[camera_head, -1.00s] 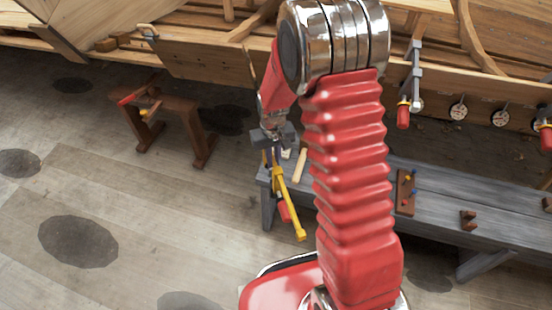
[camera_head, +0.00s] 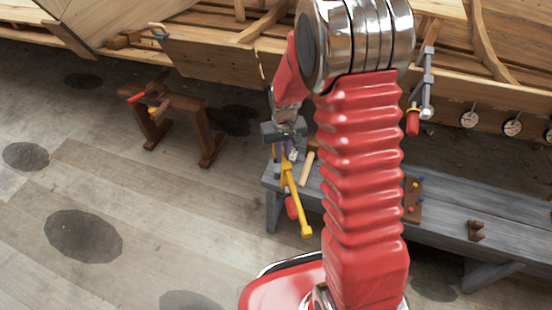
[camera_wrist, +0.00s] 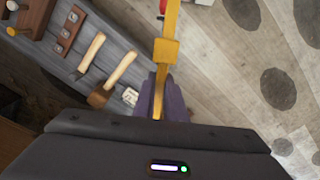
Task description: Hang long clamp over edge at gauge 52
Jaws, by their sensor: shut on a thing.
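My gripper (camera_head: 285,150) is shut on a yellow clamp (camera_head: 296,200), which hangs down from it in the head view. A red part (camera_head: 292,207) shows beside the clamp's lower bar. In the wrist view the yellow bar (camera_wrist: 168,48) runs up from between the purple fingers (camera_wrist: 165,105); its far end is out of frame. The clamp is in front of the bench's left end, clear of the hull edge (camera_head: 205,60). Round dial gauges (camera_head: 470,119) (camera_head: 512,127) sit on the hull side at right; their numbers are too small to read.
A grey clamp with a red handle (camera_head: 413,122) hangs on the hull edge left of the gauges. A grey bench (camera_head: 450,210) with small tools stands below the hull. A brown trestle (camera_head: 185,105) bearing a red-and-yellow clamp is at left. The floor at left is open.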

